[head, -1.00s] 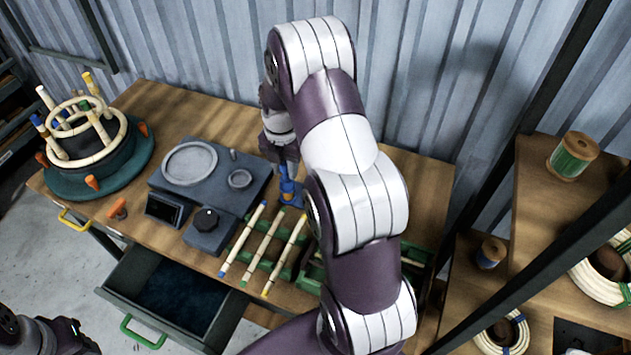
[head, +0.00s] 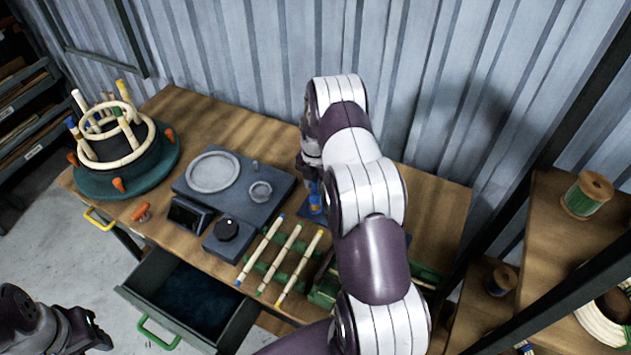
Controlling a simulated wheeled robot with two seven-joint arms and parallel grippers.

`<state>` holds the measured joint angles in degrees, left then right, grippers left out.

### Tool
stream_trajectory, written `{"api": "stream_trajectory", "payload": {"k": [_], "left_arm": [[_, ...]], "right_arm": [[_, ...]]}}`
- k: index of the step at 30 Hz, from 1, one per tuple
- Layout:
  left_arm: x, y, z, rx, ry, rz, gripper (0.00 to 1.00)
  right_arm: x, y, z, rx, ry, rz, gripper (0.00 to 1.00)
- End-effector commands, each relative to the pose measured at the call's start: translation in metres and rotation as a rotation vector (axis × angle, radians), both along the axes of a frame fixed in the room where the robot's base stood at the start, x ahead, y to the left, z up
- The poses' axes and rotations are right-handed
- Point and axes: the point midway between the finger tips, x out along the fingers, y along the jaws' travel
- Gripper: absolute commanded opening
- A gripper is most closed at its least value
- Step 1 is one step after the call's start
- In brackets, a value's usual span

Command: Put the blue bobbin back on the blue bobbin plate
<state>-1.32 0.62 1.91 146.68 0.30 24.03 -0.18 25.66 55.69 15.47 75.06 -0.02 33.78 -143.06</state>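A small bobbin wound with dark blue thread (head: 501,281) stands on the lower wooden shelf at the right. Whether a blue plate lies under it is too dark to tell. My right gripper (head: 312,178) points down at the back of the bench, mostly hidden by my own arm. Just below it is a small blue object (head: 315,203) on a blue base; I cannot tell whether the gripper touches it. My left gripper (head: 92,338) is at the lower left, away from the bench, its fingers unclear.
A green bobbin (head: 587,195) stands on the upper right shelf, above a rattan coil (head: 605,325). A dark post crosses in front of the shelves. The bench holds a grey device (head: 240,190), rattan sticks (head: 280,258) and a ring jig (head: 125,165). A drawer (head: 185,300) hangs open.

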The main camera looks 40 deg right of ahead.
Motion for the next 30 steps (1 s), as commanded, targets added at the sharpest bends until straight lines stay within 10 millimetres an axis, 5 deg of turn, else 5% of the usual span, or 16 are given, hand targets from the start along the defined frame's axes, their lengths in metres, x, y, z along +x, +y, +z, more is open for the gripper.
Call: {"api": "stream_trajectory", "payload": {"k": [2,14,30], "left_arm": [[0.0,0.0,0.0,0.0,0.0,0.0,0.37],[0.0,0.0,0.0,0.0,-0.001,0.0,0.37],[0.0,0.0,-0.033,0.0,0.0,0.0,0.37]], "right_arm": [[0.0,0.0,0.0,0.0,0.0,0.0,0.55],[0.001,-0.001,0.01,-0.002,-0.003,0.0,0.55],[0.0,0.0,0.118,-0.001,-0.002,-0.001,0.55]]}}
